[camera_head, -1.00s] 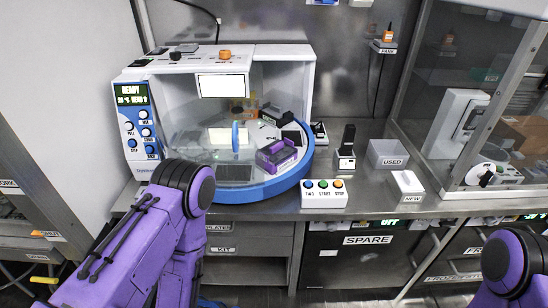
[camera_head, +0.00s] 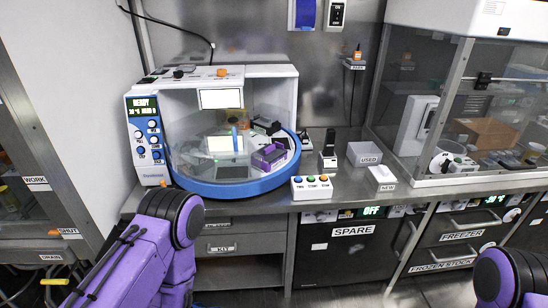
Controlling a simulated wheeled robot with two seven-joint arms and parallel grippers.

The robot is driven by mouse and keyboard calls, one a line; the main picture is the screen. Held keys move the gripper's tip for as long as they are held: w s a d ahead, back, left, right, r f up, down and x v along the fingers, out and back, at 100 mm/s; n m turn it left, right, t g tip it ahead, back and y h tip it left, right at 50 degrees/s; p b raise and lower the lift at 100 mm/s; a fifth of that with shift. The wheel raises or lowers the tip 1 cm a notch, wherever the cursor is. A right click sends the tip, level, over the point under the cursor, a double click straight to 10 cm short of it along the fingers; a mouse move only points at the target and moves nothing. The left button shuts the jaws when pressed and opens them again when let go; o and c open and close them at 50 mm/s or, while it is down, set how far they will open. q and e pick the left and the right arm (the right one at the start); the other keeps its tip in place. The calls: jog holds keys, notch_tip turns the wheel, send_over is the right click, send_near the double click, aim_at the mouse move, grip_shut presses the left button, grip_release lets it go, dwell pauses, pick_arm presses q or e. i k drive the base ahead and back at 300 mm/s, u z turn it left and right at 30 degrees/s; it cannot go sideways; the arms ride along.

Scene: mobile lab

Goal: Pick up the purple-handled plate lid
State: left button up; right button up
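A purple-and-dark piece (camera_head: 268,157) sits on the round deck of the white benchtop machine with the blue rim. I cannot tell whether it is the plate lid, and no purple handle shows clearly. Dark pieces (camera_head: 266,126) lie behind it on the same deck. My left arm comes in from the lower left and part of my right arm shows at the lower right. Neither gripper is in view.
The machine (camera_head: 182,188) stands on a steel bench. To its right are a three-button box (camera_head: 312,187), a dark upright device (camera_head: 329,149), a USED bin (camera_head: 365,154) and a NEW tray (camera_head: 381,175). A glass-fronted cabinet (camera_head: 476,112) stands at the right.

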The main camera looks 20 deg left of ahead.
aim_at(271, 153)
jog(key=z, duration=1.5)
jog(key=i, duration=0.95)
jog(key=u, duration=1.65)
